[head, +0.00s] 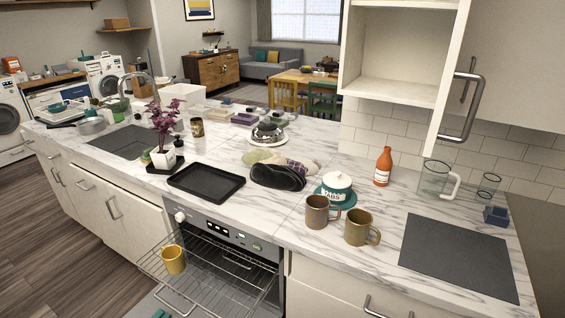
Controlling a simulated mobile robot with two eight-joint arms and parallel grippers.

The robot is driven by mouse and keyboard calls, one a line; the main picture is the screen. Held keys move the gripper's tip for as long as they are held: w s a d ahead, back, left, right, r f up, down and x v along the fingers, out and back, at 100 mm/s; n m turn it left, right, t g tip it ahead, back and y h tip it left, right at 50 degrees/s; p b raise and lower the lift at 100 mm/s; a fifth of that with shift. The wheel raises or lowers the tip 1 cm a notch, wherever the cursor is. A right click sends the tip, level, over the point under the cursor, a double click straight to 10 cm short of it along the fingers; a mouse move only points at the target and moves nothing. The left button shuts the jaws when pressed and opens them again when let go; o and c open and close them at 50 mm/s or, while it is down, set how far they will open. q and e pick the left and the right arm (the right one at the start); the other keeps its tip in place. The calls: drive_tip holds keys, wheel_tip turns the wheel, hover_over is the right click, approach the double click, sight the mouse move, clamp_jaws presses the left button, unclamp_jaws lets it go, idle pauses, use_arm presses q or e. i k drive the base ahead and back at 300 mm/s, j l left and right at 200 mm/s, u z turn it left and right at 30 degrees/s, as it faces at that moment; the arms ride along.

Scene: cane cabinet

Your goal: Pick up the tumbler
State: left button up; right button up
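A clear glass tumbler (488,186) stands upright at the right end of the marble counter, close to the tiled wall. It has no visible handle. A larger clear glass jug (434,178) with a pale handle stands to its left, and a small dark blue block (496,215) sits just in front of it. A brown patterned cup (196,128) without a visible handle stands farther back on the left part of the counter; I cannot tell whether it also counts as a tumbler. Neither of my grippers is in view.
Two brown mugs (317,212) (358,228), a white lidded pot (337,186) and an orange bottle (383,167) stand on the counter. A dark flat panel (459,255) lies in front of the glassware. An open cabinet door (450,70) hangs above. The oven rack (215,283) extends out, holding a yellow mug (173,260).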

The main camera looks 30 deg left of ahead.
sight(207, 279)
drive_tip(key=u, duration=1.8)
